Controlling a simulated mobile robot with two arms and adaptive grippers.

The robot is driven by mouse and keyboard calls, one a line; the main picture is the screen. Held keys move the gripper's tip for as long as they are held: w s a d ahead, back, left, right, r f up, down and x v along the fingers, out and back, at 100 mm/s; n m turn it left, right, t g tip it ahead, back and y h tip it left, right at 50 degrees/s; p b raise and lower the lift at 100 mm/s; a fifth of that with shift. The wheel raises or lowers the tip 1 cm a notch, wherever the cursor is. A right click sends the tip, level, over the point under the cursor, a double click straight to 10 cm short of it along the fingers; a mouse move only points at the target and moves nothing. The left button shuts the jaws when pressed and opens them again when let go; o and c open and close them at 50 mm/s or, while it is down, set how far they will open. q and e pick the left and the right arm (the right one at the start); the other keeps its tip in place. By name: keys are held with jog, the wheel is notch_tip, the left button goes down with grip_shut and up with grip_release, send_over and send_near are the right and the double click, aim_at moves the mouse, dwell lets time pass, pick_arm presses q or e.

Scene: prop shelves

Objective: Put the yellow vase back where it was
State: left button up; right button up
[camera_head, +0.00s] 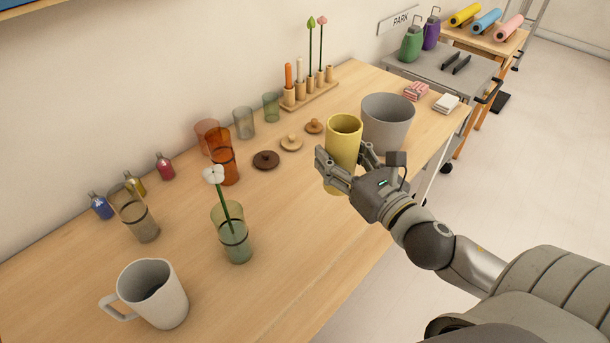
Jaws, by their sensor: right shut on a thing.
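The yellow vase (343,134) is an open cylinder, upright or nearly so, over the right part of the wooden table. My right gripper (346,164) is shut on it, with fingers around its sides. The gripper hides part of its lower half, and I cannot tell whether its base touches the table. The grey bucket-like pot (386,122) stands just behind and to the right of the vase. My left gripper is not in view.
On the table (290,215) stand a green glass vase with a white flower (233,240), a grey pitcher (158,293), an amber glass (225,162), a smoky glass (140,220), small bottles (165,167), round lids (266,160) and a peg rack (310,97). The table's front middle is clear.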

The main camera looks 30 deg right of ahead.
jog(key=w+f, duration=0.8)
jog(key=w+a+f, duration=0.1)
jog(key=w+f, duration=0.2)
jog(key=w, duration=0.1)
jog(key=shift+f+p, duration=0.4)
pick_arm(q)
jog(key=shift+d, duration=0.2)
pick_arm(e)
jog(key=shift+f, duration=0.15)
jog(key=shift+f, duration=0.2)
jog(key=o, duration=1.3)
jog(key=shift+o, duration=0.2)
